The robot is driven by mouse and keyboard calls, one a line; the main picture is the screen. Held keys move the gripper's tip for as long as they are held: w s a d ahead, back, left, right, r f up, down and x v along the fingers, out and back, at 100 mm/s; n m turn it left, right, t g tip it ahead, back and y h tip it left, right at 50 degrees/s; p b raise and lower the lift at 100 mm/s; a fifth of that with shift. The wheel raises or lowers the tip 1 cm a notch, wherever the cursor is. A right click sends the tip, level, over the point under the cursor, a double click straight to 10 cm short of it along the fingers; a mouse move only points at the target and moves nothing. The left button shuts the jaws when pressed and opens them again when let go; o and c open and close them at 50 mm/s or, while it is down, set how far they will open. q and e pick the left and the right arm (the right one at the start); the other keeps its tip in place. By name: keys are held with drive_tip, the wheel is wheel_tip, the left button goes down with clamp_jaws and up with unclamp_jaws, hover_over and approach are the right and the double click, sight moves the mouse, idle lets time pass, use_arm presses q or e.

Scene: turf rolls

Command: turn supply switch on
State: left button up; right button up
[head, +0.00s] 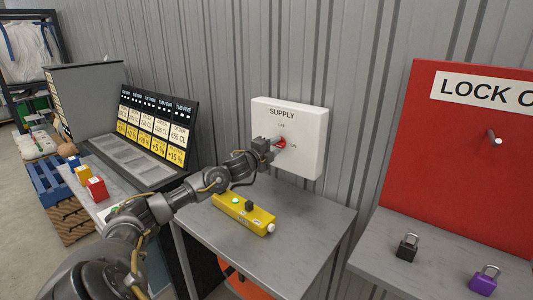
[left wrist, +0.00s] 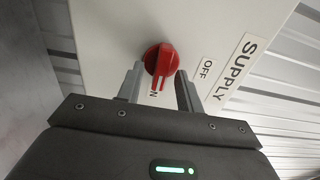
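The supply switch is a white box (head: 310,140) on the corrugated wall, marked SUPPLY, with OFF above the knob and ON to its right. Its red knob (head: 281,143) is partly hidden by my left gripper (head: 264,147). In the left wrist view, the red knob (left wrist: 160,60) has its ridge pointing toward the ON label, of which only part shows. The fingers of my left gripper (left wrist: 158,85) stand apart on either side of the knob, with small gaps visible; I see no clear grip. My right gripper is not in view.
A yellow control box (head: 243,213) with a green button lies on the grey table below the switch. A black sloped price board (head: 155,130) stands left. At right are a red lockout board (head: 460,170), a black padlock (head: 407,248) and a purple padlock (head: 484,280).

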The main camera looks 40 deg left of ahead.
use_arm(q)
drive_tip(key=s+d+b, duration=0.1)
drive_tip(key=s+b, duration=0.2)
drive_tip(key=s, duration=0.6)
drive_tip(key=shift+s, duration=0.4)
